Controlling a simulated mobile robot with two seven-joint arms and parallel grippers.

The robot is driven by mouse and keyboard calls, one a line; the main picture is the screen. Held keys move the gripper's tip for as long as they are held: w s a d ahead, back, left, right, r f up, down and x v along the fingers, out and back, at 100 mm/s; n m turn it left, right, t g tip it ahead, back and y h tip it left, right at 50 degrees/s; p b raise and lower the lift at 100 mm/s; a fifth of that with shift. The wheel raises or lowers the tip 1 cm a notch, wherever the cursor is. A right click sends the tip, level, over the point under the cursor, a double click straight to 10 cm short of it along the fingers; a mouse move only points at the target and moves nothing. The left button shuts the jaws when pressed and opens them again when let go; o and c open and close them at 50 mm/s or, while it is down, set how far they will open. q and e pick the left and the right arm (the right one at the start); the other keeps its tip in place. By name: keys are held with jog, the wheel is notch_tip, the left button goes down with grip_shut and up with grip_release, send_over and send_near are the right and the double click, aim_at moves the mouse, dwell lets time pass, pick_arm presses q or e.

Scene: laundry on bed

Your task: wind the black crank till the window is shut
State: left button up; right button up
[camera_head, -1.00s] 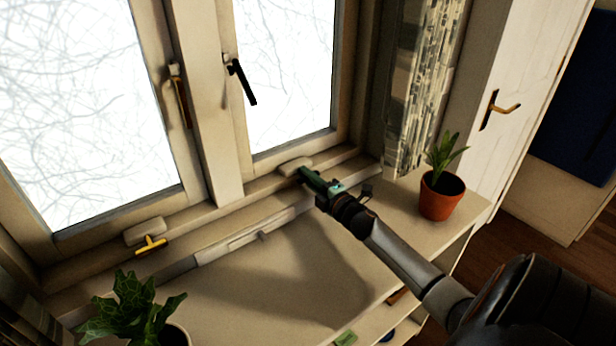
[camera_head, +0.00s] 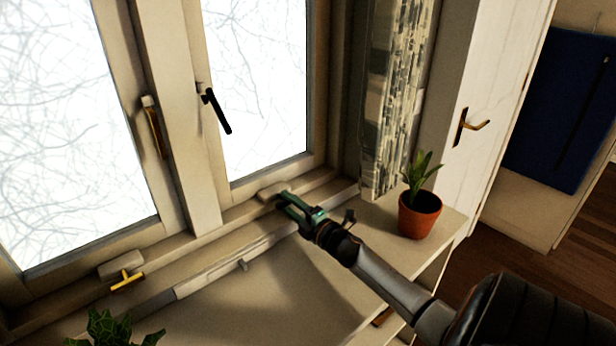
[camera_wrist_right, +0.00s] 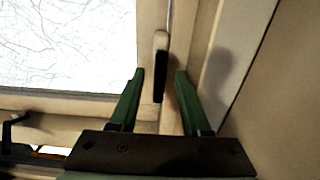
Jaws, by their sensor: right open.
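The black crank (camera_wrist_right: 158,88) hangs from a pale housing (camera_wrist_right: 160,42) in the right wrist view, between my two green fingers. In the head view the housing (camera_head: 272,190) sits on the sill below the right window (camera_head: 255,90), and my gripper hides most of the crank. My right gripper (camera_head: 285,201) is open at the crank, one finger on each side of it; I cannot tell if either touches. It also shows in the wrist view (camera_wrist_right: 159,72). I cannot tell from these views whether the right window stands slightly ajar. My left gripper is out of view.
A yellow crank (camera_head: 127,280) is on the left sill. A black window handle (camera_head: 216,110) and a brass one (camera_head: 153,127) flank the post. A potted plant (camera_head: 419,214) stands right of my arm; another plant (camera_head: 112,330) is bottom left. The shelf top (camera_head: 290,295) is mostly bare.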

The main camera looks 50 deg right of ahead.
jog(key=s, duration=0.3)
jog(key=s+a, duration=0.1)
jog(key=s, duration=0.7)
jog(key=shift+a, duration=0.15)
